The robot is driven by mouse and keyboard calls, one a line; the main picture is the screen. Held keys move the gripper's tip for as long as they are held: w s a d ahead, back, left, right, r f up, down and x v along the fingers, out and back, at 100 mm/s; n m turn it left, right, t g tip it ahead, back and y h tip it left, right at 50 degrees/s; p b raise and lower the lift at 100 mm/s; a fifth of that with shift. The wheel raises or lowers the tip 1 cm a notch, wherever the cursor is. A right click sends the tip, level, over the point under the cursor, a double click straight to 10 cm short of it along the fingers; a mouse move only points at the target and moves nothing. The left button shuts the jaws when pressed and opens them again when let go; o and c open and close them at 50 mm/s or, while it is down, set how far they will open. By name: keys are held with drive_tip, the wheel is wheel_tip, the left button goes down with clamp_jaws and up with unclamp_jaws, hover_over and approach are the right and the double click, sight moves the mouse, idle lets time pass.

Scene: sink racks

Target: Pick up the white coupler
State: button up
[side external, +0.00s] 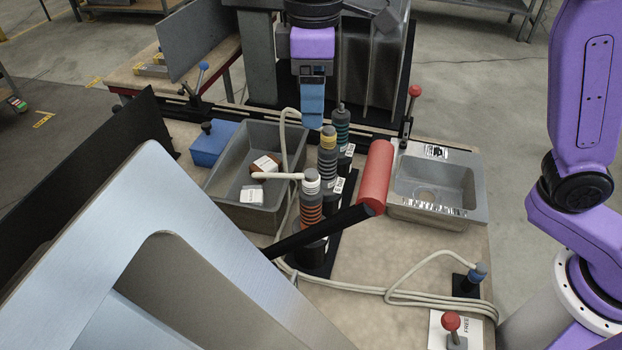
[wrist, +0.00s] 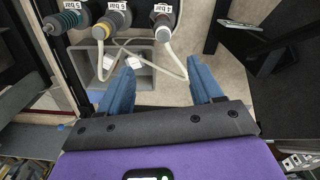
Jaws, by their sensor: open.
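The white coupler (side external: 312,182) tops the front column, above orange and dark rings, in the side external view. A pale hose meets it from the left. The wrist view appears to show it as the right one (wrist: 163,30) of three couplers along the top edge. A yellow-banded coupler (side external: 328,138) and a teal one (side external: 342,118) stand behind it. My gripper (side external: 312,124) has blue fingers pointing down, behind and above the white coupler, apart from it. In the wrist view my gripper (wrist: 162,64) is open, with nothing between its fingers.
A grey bin (side external: 225,205) with small labelled blocks stands left of the couplers. A red cylinder (side external: 375,175) on a black bar lies close to their right. A grey sink (side external: 435,185) is further right. Pale hoses (side external: 350,289) cross the front of the table.

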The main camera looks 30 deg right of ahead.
hover_over(311, 173)
drive_tip(key=f, duration=0.9)
drive_tip(key=shift+w+d+f, duration=0.2)
drive_tip(key=shift+d+f, duration=0.1)
drive_tip(key=shift+f, duration=0.1)
drive_tip(key=shift+s+a+f, duration=0.1)
drive_tip(key=shift+a+f, duration=0.05)
drive_tip(key=shift+f, duration=1.25)
drive_tip(key=shift+s+a+f, duration=0.1)
drive_tip(key=shift+a+f, duration=0.05)
drive_tip(key=shift+f, duration=1.25)
drive_tip(key=shift+c, duration=0.3)
drive_tip(key=c, duration=1)
drive_tip(key=shift+c, duration=0.2)
drive_tip(key=shift+r, duration=0.1)
